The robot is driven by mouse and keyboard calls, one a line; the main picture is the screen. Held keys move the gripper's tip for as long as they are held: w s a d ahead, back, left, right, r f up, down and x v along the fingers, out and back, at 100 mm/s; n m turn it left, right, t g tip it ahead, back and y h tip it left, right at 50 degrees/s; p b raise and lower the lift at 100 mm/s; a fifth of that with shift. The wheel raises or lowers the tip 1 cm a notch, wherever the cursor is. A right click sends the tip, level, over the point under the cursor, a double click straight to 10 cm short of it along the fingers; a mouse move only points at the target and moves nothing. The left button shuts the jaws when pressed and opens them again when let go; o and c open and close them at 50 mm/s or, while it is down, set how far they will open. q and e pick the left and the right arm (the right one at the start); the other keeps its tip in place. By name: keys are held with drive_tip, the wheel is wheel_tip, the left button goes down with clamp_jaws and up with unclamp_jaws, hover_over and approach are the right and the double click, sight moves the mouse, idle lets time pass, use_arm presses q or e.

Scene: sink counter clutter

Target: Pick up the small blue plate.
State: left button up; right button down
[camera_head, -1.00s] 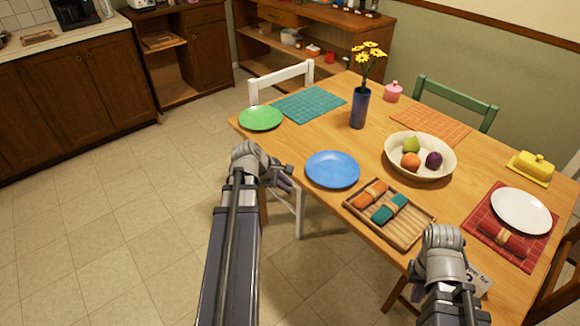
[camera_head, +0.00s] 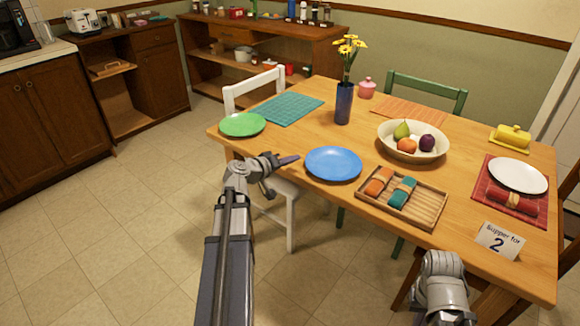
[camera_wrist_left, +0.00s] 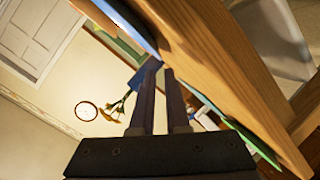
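The small blue plate (camera_head: 333,164) lies flat at the table's near edge, left of the wooden tray. My left gripper (camera_head: 290,160) is just left of its rim, pointing right at about the table's edge height. In the left wrist view the two fingers (camera_wrist_left: 160,88) stand apart with a narrow gap and nothing held between them. A strip of the blue plate (camera_wrist_left: 131,23) shows there beyond the fingertips, along the wooden table edge. I cannot tell whether a fingertip touches it. My right arm shows at the lower right, but its fingers are out of sight.
The table (camera_head: 285,143) holds a green plate (camera_head: 242,124), a blue vase (camera_head: 343,104), a fruit bowl (camera_head: 385,135) and a tray (camera_head: 430,207) with rolled napkins. A white chair (camera_head: 288,198) stands under the edge by my left gripper. A sign (camera_head: 499,240) stands near the right corner.

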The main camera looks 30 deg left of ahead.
sight(310, 153)
use_arm(q)
drive_tip(key=shift+w+a+m, duration=0.1)
drive_tip(key=shift+a+m, duration=0.1)
drive_tip(key=shift+m, duration=0.1)
drive_tip(key=shift+b+x, duration=1.15)
drive_tip(key=shift+x, duration=2.75)
drive_tip(key=shift+w+r, duration=0.1)
drive_tip(key=shift+r, duration=0.05)
clamp_jaws()
drive_tip(key=shift+d, duration=0.1)
